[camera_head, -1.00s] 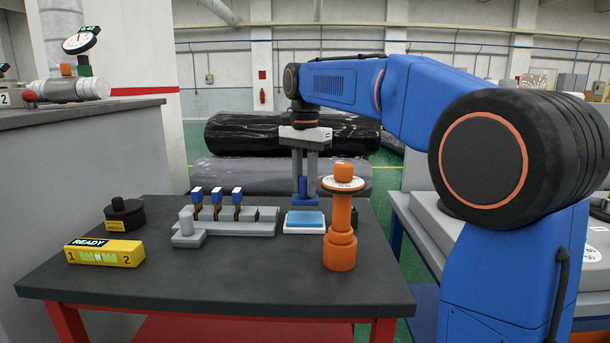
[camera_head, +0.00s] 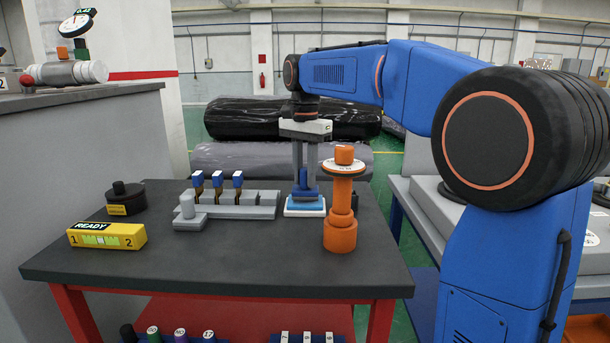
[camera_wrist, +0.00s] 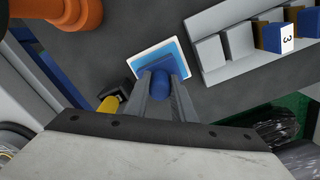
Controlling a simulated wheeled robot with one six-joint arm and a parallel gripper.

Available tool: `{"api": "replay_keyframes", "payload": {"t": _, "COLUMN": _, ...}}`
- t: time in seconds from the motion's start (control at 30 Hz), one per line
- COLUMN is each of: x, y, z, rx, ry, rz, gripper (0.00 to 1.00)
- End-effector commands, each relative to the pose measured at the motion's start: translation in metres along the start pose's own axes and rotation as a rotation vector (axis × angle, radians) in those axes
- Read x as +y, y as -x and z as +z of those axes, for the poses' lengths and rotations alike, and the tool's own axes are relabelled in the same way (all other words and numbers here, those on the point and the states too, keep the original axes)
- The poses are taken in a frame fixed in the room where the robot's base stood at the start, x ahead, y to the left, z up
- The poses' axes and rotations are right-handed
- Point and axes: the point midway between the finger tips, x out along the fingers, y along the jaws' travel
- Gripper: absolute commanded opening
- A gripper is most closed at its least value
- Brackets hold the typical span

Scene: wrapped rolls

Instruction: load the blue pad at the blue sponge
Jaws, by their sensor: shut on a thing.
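My gripper (camera_head: 305,176) points straight down at the back right of the dark table. It is shut on the upright handle of the blue pad (camera_head: 306,192), whose wide blue base faces down. The handle also shows between the fingers in the wrist view (camera_wrist: 160,82). The light blue sponge (camera_wrist: 167,58) lies in a white tray (camera_head: 305,213) directly below the pad. The pad's base looks on or very close to the sponge; I cannot tell whether they touch. The pad covers part of the sponge.
An orange post (camera_head: 341,233) with a white disc stands just right and in front of the sponge. A grey rack (camera_head: 240,211) with several blue-topped pieces is to the left. A yellow READY block (camera_head: 107,236) and a black round weight (camera_head: 126,198) sit farther left. The front table is clear.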

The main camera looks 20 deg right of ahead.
Motion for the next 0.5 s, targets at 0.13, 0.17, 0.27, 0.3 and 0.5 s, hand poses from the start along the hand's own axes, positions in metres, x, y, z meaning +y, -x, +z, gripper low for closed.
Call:
{"api": "replay_keyframes", "payload": {"t": 0.13, "x": 0.0000, "y": -0.0001, "z": 0.0000, "rx": 0.000, "ry": 0.000, "rz": 0.000, "gripper": 0.05}}
{"api": "replay_keyframes", "payload": {"t": 0.17, "x": 0.0000, "y": -0.0002, "z": 0.0000, "rx": 0.000, "ry": 0.000, "rz": 0.000, "gripper": 0.05}}
{"api": "replay_keyframes", "payload": {"t": 0.27, "x": 0.0000, "y": -0.0010, "z": 0.0000, "rx": 0.000, "ry": 0.000, "rz": 0.000, "gripper": 0.05}}
{"api": "replay_keyframes", "payload": {"t": 0.3, "x": 0.0000, "y": -0.0013, "z": 0.0000, "rx": 0.000, "ry": 0.000, "rz": 0.000, "gripper": 0.05}}
{"api": "replay_keyframes", "payload": {"t": 0.5, "x": -0.0001, "y": -0.0033, "z": 0.0000, "rx": 0.000, "ry": 0.000, "rz": 0.000, "gripper": 0.05}}
